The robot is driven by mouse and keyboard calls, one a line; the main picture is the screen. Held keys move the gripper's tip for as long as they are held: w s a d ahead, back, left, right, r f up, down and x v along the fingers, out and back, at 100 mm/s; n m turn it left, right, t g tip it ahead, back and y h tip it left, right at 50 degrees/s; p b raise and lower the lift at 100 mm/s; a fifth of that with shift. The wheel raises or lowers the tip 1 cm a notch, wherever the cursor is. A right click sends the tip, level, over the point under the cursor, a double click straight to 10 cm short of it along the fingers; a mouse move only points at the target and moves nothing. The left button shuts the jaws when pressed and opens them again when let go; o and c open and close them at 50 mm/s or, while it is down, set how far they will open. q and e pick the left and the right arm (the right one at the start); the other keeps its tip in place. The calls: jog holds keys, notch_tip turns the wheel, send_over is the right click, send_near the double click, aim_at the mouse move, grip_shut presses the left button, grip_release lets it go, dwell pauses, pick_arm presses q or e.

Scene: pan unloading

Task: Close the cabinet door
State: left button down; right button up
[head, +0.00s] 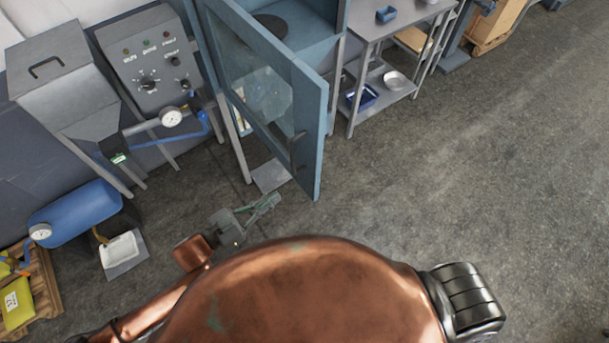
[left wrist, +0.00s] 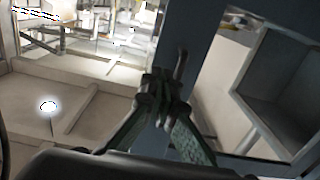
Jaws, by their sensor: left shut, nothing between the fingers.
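The blue cabinet (head: 345,20) stands at the top centre of the head view with its glass door (head: 312,120) swung wide open towards me. A dark handle (head: 298,150) sits near the door's free edge. My left gripper (head: 268,203) is shut and empty, low in front of the door. In the left wrist view its fingertips (left wrist: 160,88) are together in front of the door's frame (left wrist: 205,50), close to the bar-like handle (left wrist: 181,64). I cannot tell whether they touch it. My right gripper is not in view.
A control panel (head: 150,60), gauge (head: 171,117) and blue tank (head: 75,213) are at left. The floor at right is clear.

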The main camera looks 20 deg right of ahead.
aim_at(313, 172)
pick_arm(q)
jog(key=p+x, duration=0.2)
jog(key=x, duration=0.9)
jog(key=shift+w+r, duration=0.1)
jog(key=shift+w+d+p, duration=0.15)
jog(key=shift+d+p, duration=0.15)
jog(key=shift+d, duration=0.05)
